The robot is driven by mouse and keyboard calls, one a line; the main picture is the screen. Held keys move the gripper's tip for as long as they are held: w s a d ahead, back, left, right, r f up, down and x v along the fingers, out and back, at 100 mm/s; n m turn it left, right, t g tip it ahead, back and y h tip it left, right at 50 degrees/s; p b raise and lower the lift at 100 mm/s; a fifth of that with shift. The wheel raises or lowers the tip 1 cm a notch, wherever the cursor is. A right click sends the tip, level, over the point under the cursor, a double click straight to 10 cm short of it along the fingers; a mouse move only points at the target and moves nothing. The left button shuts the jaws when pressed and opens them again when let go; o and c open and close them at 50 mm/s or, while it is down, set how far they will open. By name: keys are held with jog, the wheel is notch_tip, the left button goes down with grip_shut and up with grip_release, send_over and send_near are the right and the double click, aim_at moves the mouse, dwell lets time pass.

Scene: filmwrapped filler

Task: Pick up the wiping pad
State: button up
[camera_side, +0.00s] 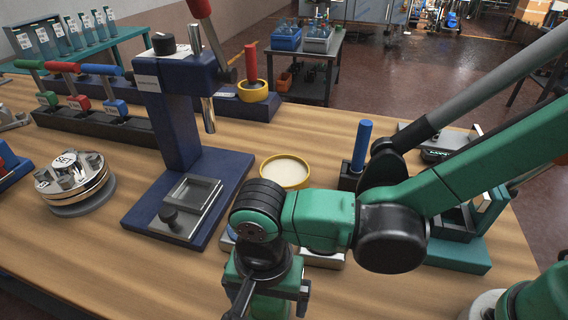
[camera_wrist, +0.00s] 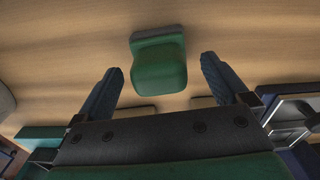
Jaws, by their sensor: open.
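A green block with rounded edges, which I take to be the wiping pad (camera_wrist: 158,62), lies on the wooden table in the wrist view. It sits ahead of my gripper (camera_wrist: 162,68), between the lines of its two dark ridged fingers. The fingers are wide apart, with clear gaps on both sides of the pad, and nothing is held. In the side view my gripper (camera_side: 268,300) points down at the table's front, partly cut off by the lower edge. The pad cannot be made out there.
A dark blue press (camera_side: 178,120) stands left of my gripper in the side view. A round metal fixture (camera_side: 74,178) is further left. A yellow-rimmed dish (camera_side: 285,171) and a blue-handled tool (camera_side: 361,145) stand behind my arm. Bare wood (camera_side: 125,265) lies at the front left.

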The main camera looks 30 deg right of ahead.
jog(key=shift+f, duration=0.6)
jog(key=c, duration=1.4)
jog(key=shift+o, duration=0.2)
jog(key=shift+r, duration=0.1)
notch_tip(320, 180, up, 20)
